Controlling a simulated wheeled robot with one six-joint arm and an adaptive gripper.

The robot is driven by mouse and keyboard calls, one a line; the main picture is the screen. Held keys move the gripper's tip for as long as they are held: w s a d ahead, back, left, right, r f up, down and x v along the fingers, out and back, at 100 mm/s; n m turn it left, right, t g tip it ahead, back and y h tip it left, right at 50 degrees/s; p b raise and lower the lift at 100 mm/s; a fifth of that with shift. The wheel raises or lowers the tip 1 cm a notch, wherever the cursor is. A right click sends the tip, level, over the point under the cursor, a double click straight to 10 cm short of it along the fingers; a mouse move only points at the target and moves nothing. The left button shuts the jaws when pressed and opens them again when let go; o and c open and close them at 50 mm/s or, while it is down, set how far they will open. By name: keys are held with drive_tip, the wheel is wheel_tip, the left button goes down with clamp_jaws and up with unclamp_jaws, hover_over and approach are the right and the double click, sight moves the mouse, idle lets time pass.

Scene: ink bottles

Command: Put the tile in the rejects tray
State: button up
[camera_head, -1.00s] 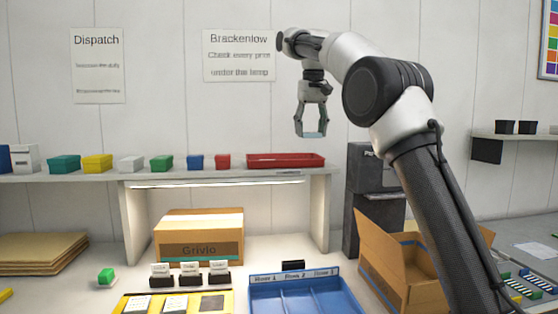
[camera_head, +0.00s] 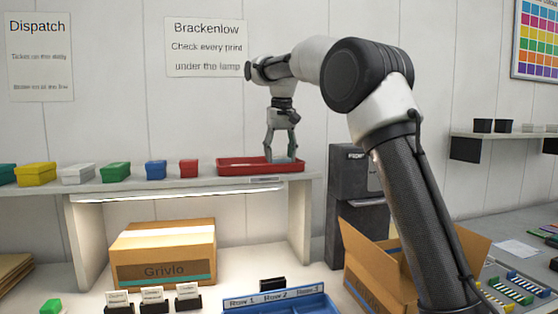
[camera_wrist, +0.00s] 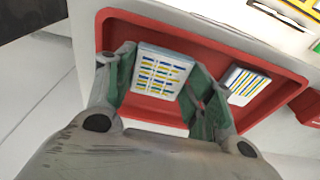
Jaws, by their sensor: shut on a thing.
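The red rejects tray (camera_head: 232,167) sits at the right end of the shelf. My gripper (camera_head: 281,154) points down at the right part of the tray in the head view. In the wrist view my gripper (camera_wrist: 160,85) is shut on a white tile (camera_wrist: 162,72) with blue and yellow marks, one finger on each side of it. The tile is within the outline of the tray (camera_wrist: 215,43). Whether it touches the tray floor I cannot tell. A second striped tile (camera_wrist: 246,86) lies in the tray to the right of it.
Red (camera_head: 189,168), blue (camera_head: 155,169) and green (camera_head: 116,172) boxes stand along the shelf left of the tray. Below are a cardboard box (camera_head: 163,250), an open carton (camera_head: 370,262) and a blue row tray (camera_head: 280,302).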

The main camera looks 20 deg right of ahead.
drive_tip(key=shift+f, duration=1)
drive_tip(key=shift+f, duration=0.15)
drive_tip(key=o, duration=1.2)
drive_tip(key=shift+c, duration=0.2)
